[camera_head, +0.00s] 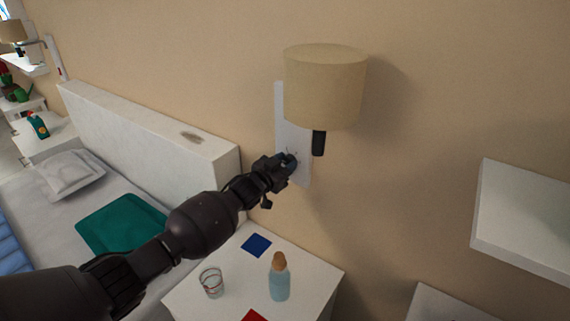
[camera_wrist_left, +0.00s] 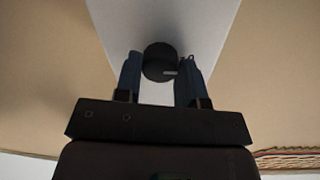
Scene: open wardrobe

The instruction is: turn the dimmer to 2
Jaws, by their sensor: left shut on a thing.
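The dimmer is a round dark knob (camera_wrist_left: 160,61) on a white wall plate (camera_head: 283,110) under a beige lamp shade. In the left wrist view the knob sits between the two blue-grey fingers of my left gripper (camera_wrist_left: 160,75), which is shut on it. A pale pointer mark on the knob points to the right in that view. In the head view my left gripper (camera_head: 287,162) reaches the plate and covers most of the knob. Scale marks show faintly around it; the numbers cannot be read. My right gripper is in neither view.
The lamp shade (camera_head: 325,87) and its dark stem (camera_head: 319,143) stick out just above my gripper. Below is a white nightstand (camera_head: 325,270) with a glass (camera_head: 211,283), a blue bottle (camera_head: 279,280) and a blue square (camera_head: 256,245). A white shelf (camera_head: 525,222) is at right.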

